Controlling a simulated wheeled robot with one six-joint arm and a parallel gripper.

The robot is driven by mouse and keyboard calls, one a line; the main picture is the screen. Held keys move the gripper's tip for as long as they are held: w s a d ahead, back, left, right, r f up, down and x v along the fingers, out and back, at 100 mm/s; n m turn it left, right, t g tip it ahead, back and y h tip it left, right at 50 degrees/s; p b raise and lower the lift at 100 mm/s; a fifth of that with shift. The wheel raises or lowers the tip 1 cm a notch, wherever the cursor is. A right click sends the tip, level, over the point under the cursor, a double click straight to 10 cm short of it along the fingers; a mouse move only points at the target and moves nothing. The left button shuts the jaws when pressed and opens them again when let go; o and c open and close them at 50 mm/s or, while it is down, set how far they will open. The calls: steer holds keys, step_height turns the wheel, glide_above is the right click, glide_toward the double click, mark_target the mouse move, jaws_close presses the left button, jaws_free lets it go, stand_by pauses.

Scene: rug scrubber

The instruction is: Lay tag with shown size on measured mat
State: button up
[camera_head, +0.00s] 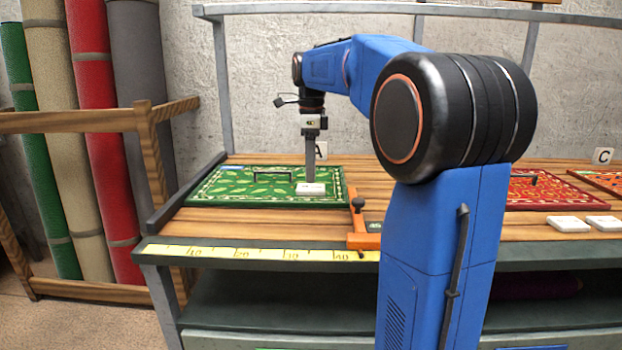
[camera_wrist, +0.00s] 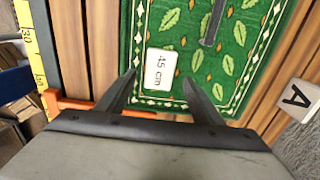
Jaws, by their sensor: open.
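A green leaf-patterned mat (camera_head: 225,192) with a dark bar handle lies at the left of the bench; it fills the middle of the wrist view (camera_wrist: 225,85). A white tag (camera_head: 311,189) lies flat on the mat's right part. In the wrist view the tag (camera_wrist: 160,69) reads "45 cm". My gripper (camera_head: 311,178) points down over the tag. In the wrist view my gripper (camera_wrist: 159,76) is open, with one finger on each side of the tag; whether the fingers touch the mat is unclear.
A yellow measuring tape (camera_head: 265,254) runs along the bench's front edge. An orange stop (camera_head: 362,240) stands right of the mat. Two white tags (camera_head: 568,224) and (camera_head: 604,221) lie at the right near a red mat (camera_head: 540,192). An "A" sign (camera_head: 321,150) stands behind the green mat.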

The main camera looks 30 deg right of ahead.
mark_target(311, 187)
step_height(311, 187, up, 8)
steer(key=shift+f, duration=0.15)
stand_by(0.6)
